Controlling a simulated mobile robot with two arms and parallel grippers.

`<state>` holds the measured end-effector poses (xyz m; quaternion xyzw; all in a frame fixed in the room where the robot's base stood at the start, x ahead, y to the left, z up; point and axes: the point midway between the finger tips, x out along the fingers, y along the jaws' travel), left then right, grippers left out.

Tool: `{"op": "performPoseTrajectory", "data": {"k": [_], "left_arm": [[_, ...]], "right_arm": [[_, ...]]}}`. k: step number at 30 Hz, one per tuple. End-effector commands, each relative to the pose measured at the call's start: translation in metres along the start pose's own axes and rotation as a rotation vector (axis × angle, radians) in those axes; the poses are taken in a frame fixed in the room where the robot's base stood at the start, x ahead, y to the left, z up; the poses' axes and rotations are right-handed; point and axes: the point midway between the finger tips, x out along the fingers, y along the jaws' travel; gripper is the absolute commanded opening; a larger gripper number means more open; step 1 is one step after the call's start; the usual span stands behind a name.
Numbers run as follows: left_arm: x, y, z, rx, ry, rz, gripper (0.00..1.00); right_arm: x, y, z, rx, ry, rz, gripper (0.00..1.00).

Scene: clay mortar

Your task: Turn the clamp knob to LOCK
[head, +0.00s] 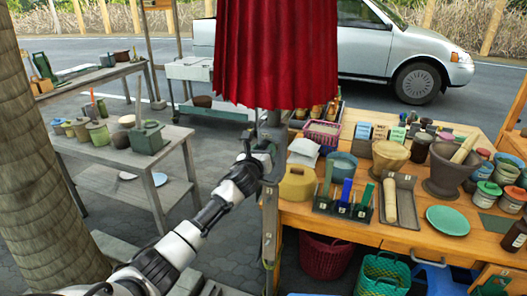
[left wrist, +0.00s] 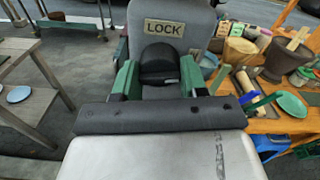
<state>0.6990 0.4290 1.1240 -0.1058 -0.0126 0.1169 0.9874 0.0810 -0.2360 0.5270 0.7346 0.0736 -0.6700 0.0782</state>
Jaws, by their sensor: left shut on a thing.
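A grey clamp (head: 274,135) stands upright at the left edge of the wooden table, under the red umbrella. In the left wrist view its grey plate carries a LOCK label (left wrist: 172,28). Below the label is a dark rounded knob (left wrist: 159,57). My left gripper (left wrist: 158,75) has its green-padded fingers on either side of the knob and is shut on it. In the head view the left gripper (head: 260,158) meets the clamp, and the knob is too small to make out there. The knob's lower part is hidden by my gripper. My right gripper is not in view.
The wooden table (head: 310,212) is crowded with a yellow pot (head: 297,184), a mortar (head: 446,172) and a green plate (head: 448,220). Baskets stand below it. A red umbrella (head: 277,55) hangs above the clamp. A grey table (head: 105,155) with pots stands to the left.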

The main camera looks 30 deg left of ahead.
Motion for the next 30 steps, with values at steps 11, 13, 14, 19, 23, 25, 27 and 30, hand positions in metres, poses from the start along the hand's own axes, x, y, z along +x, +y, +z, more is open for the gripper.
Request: {"op": "performPoseTrajectory", "data": {"k": [11, 13, 14, 19, 23, 25, 27, 30], "left_arm": [[0.0, -0.0006, -0.0002, -0.351, 0.001, 0.001, 0.19], [0.0, -0.0007, -0.0003, -0.418, 0.001, 0.001, 0.19], [0.0, -0.0008, -0.0003, -0.446, 0.001, 0.001, 0.19], [0.0, -0.0013, -0.0003, -0.61, 0.001, 0.001, 0.19], [-0.0001, -0.0015, -0.0001, -0.733, 0.001, 0.001, 0.19], [-0.0001, -0.0016, 0.0, -0.8, 0.001, 0.001, 0.19], [-0.0001, -0.0018, 0.0, -0.867, 0.001, 0.0, 0.19], [-0.0001, -0.0019, 0.0001, -0.96, 0.001, 0.0, 0.19]], "right_arm": [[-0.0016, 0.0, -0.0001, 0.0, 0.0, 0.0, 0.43], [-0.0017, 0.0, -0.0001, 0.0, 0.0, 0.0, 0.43], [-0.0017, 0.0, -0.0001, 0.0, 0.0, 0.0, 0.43], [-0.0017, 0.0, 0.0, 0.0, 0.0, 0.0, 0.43], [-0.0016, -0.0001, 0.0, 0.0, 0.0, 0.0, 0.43], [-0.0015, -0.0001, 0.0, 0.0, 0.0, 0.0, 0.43], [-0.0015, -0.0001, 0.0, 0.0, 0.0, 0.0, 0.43], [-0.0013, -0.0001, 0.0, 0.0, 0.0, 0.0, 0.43]]}}
